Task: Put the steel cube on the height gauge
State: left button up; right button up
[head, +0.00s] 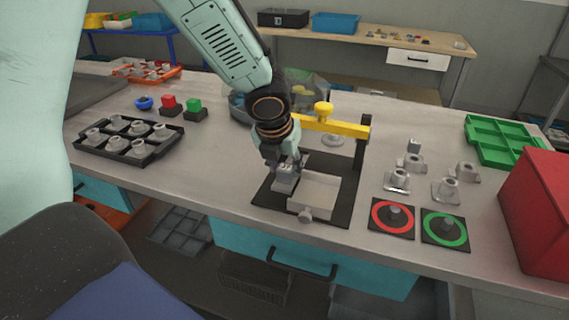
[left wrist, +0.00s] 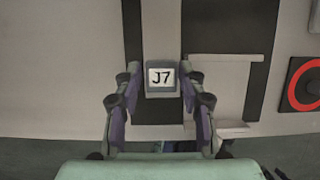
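A yellow arm on a black post (head: 366,128), apparently the height gauge, stands at the plate's back. My right gripper is not in view.
A pale block (head: 316,190) with a front knob stands on the plate right of the cube. A black tray (head: 125,139) of fittings is left.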

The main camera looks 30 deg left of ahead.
pick_arm(q)
jog(key=shift+o, duration=0.9)
jog(key=shift+d+r, duration=0.1)
jog(key=shift+d, duration=0.15)
jog(key=shift+a, duration=0.1)
jog(key=shift+a+r, duration=0.1)
jog(key=shift+r, duration=0.15)
jog(key=p+v, duration=0.5)
jog(key=v, duration=0.6)
jog(key=shift+s+d+r+p, duration=0.25)
jog(key=shift+r+p, duration=0.05)
jog(key=shift+r, duration=0.05)
jog(key=shift+a, duration=0.1)
